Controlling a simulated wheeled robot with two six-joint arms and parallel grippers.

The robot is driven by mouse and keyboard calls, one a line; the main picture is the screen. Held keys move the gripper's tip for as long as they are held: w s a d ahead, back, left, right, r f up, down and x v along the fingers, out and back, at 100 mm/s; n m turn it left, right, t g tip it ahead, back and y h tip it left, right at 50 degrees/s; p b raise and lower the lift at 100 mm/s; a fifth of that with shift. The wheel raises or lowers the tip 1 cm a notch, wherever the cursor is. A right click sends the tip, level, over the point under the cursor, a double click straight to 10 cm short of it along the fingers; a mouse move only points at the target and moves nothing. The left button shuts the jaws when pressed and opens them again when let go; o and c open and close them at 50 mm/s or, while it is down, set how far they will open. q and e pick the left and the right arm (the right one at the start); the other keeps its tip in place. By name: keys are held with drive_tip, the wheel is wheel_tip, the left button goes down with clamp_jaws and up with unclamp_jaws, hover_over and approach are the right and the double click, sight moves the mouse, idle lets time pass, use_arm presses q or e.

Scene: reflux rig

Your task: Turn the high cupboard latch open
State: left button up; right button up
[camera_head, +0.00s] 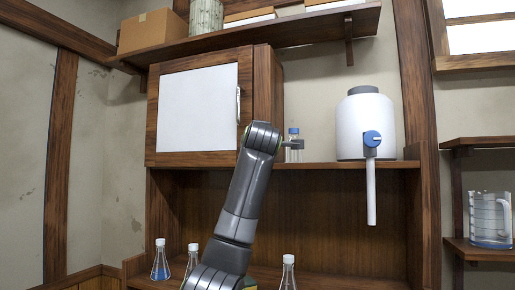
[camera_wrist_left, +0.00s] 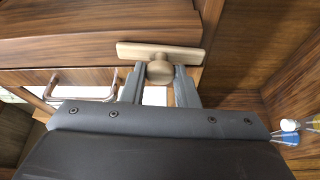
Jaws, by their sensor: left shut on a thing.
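The high cupboard (camera_head: 200,105) has a white door panel in a wood frame and a metal handle (camera_head: 238,104) near its right edge. In the left wrist view the latch (camera_wrist_left: 160,52) is a pale wooden bar with a round knob. The bar lies across that picture, against brown wood. My left gripper (camera_wrist_left: 160,88) has its fingers on both sides of the knob and is shut on it. In the head view my left arm hides the latch and the fingers. My right gripper is not in view.
The handle (camera_wrist_left: 70,84) sticks out beside the latch. Boxes (camera_head: 151,31) sit on the shelf above. Several flasks (camera_head: 160,262) stand below.

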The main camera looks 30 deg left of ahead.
use_arm(q)
drive_tip(key=shift+n, duration=0.6)
drive_tip(key=shift+g+h, duration=0.3)
drive_tip(key=o, duration=1)
drive_tip(key=shift+c, duration=0.2)
drive_tip(key=b+v, duration=0.7)
drive_tip(key=v, duration=1)
drive_tip(key=shift+s+d+f, duration=0.15)
drive_tip(key=shift+f, duration=0.05)
